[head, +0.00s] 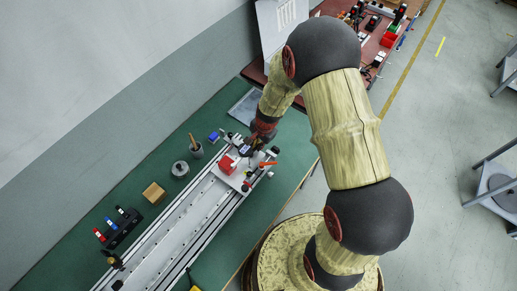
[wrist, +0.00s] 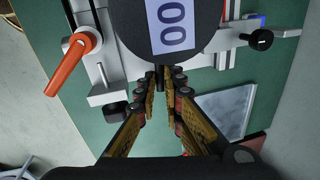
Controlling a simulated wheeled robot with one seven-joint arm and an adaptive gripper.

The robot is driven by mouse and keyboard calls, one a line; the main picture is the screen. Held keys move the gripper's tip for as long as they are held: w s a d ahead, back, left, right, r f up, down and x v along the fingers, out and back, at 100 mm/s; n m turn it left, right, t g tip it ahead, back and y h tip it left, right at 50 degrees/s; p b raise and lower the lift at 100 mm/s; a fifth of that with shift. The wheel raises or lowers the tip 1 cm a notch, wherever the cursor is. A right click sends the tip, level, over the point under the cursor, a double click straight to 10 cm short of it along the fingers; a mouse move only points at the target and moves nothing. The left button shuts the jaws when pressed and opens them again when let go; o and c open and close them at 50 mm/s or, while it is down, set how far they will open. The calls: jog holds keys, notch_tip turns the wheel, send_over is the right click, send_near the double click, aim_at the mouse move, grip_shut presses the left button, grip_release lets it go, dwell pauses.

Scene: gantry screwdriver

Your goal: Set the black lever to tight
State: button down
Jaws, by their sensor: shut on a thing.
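My gripper (wrist: 160,80) has its fingertips closed around a narrow black piece, which looks like the black lever (wrist: 159,72), just below a round black dial. Only a short bit of the lever shows between the fingertips, so its angle cannot be told. The dial (wrist: 137,42) has a white display reading "00". In the head view my gripper (head: 257,144) reaches down to the carriage (head: 233,178) at the far end of the rail, and the lever cannot be made out there.
An orange lever (wrist: 73,59) sticks out left of the dial, and a black knob (wrist: 260,39) to the right. The long rail (head: 165,236) runs along the green table (head: 160,172). A wooden block (head: 154,193), a grey cup (head: 196,150) and a grey round pot (head: 180,169) stand beside it.

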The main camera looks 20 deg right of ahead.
jog(key=n+b, duration=0.1)
jog(key=w+n+b, duration=0.1)
jog(key=n, duration=0.1)
jog(key=n+b, duration=0.1)
jog(key=b, duration=0.1)
jog(key=shift+w+a+f+n+g+y, duration=0.2)
jog(key=shift+a+n+g+y, duration=0.1)
jog(key=shift+a+n+y, duration=0.1)
jog(key=shift+w+a+r+n+g+b, duration=0.1)
jog(key=shift+w+a+n+g+b, duration=0.2)
jog(key=shift+n, duration=0.45)
jog(key=shift+s+a+n+t+b, duration=0.15)
jog(key=shift+n+b, duration=0.2)
jog(key=shift+n, duration=0.45)
jog(key=shift+w+a+r+n+g+b, duration=0.1)
jog(key=shift+w+a+n+g+b, duration=0.2)
jog(key=shift+n, duration=0.45)
jog(key=shift+d, duration=0.1)
jog(key=c, duration=2)
grip_release()
jog(key=shift+o, duration=0.5)
notch_tip(320, 180, up, 12)
jog(key=d, duration=0.2)
jog(key=shift+s+f, duration=0.15)
jog(key=shift+s, duration=0.2)
jog(key=shift+d, duration=0.1)
